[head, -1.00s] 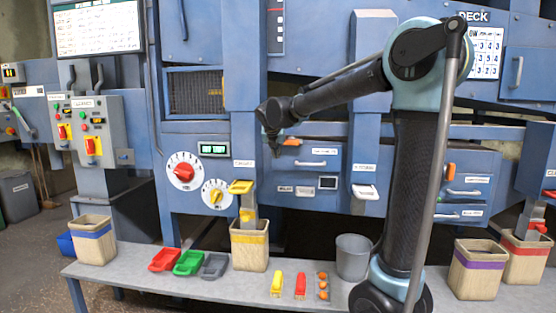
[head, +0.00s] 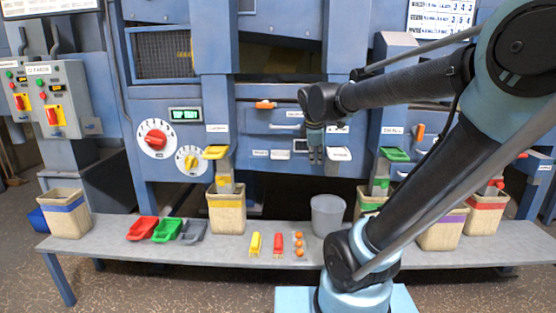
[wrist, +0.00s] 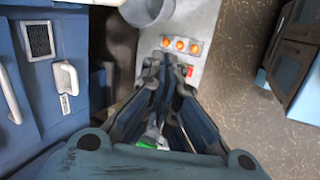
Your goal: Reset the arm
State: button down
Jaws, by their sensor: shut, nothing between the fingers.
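My gripper (head: 316,158) hangs in front of the blue machine (head: 265,185), above the bench, pointing down. In the wrist view its fingers (wrist: 160,85) are together with nothing between them. My arm is folded back over itself on the right of the head view.
Dials (head: 156,138) are left.

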jog(key=s+d+f+m+g, duration=0.1)
jog(key=s+d+f+m, duration=0.2)
jog(key=s+f+m, duration=0.4)
jog(key=s+d+f+m+g+y, duration=0.1)
jog(key=s+d+f+m, duration=0.1)
jog(key=s+f+m, duration=0.6)
jog(key=s+m, duration=0.1)
jog(key=s, duration=0.4)
jog(key=shift+d+f+g, duration=0.3)
jog(key=shift+d+g, duration=0.1)
jog(key=shift+w, duration=0.1)
jog(key=shift+w+f, duration=0.2)
jog(key=shift+w, duration=0.25)
